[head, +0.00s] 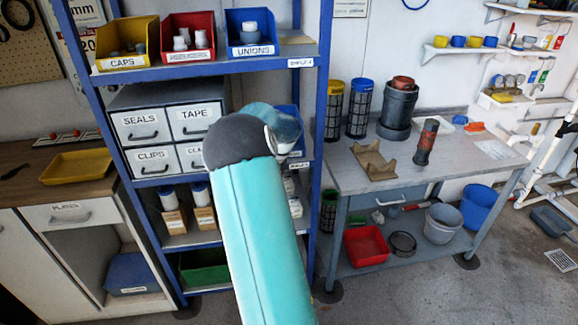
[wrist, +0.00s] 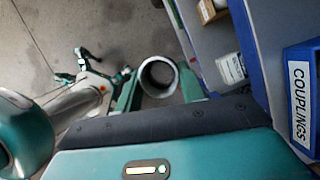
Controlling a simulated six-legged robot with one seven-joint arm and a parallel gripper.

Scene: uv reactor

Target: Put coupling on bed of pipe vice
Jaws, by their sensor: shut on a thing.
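A short grey ring-shaped coupling (wrist: 143,76) sits between the two teal fingers of my gripper (wrist: 158,80) in the wrist view, with its round opening facing the camera. The gripper is shut on it and holds it off the floor seen far below. In the head view my own arm hides the gripper and coupling near the blue shelf. A tan cradle-like piece with raised ends (head: 374,163) lies on the grey bench to the right. It may be the pipe vice bed, but I cannot tell for certain.
A blue bin labelled COUPLINGS (wrist: 302,98) is close at right in the wrist view. Blue shelf posts (head: 322,90) stand between the arm and the bench (head: 345,192). On the bench, an orange-and-black cylinder (head: 427,142) and a dark grey pot (head: 398,108) stand near the cradle.

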